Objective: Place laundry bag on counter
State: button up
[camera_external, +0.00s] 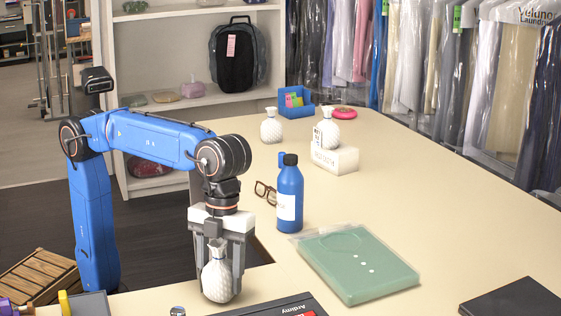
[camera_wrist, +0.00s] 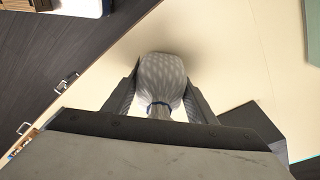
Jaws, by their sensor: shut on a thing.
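A white textured laundry bag (camera_external: 218,279) with a tied neck is between the fingers of my gripper (camera_external: 220,272). My gripper points straight down and is shut on the bag. The bag is upright at the near left part of the cream counter (camera_external: 440,200). Its bottom looks at or very near the counter top; I cannot tell if it touches. In the wrist view the bag (camera_wrist: 162,80) sits between both fingers, its dark tie towards the camera. Two similar white bags stand farther back: one on the counter (camera_external: 271,128), one on a white box (camera_external: 327,132).
A black case (camera_external: 275,306) is close in front. A blue holder (camera_external: 296,103) stands at the back. The right middle of the counter is clear.

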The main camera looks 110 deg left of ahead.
aim_at(221, 244)
jog(key=shift+f, duration=0.25)
jog(key=o, duration=1.2)
jog(key=r, duration=0.4)
jog(key=a+r, duration=0.1)
jog(key=r, duration=0.7)
jog(key=shift+a, duration=0.4)
jog(key=s+a+f+n+t, duration=0.1)
jog(key=s+a+f+n, duration=0.4)
jog(key=s+f, duration=0.5)
jog(key=s+a+f+n+t+y, duration=0.1)
jog(key=s+a+f+n, duration=0.4)
jog(key=s+f, duration=0.5)
jog(key=s+a+f+n+t, duration=0.2)
jog(key=s+a+f+n, duration=0.3)
jog(key=f, duration=0.8)
jog(key=shift+s+n+t+y, duration=0.2)
jog(key=shift+s+n, duration=0.55)
jog(key=shift+s, duration=0.5)
jog(key=shift+s+n+t+y, duration=0.2)
jog(key=shift+s+n, duration=0.55)
jog(key=shift+s, duration=0.45)
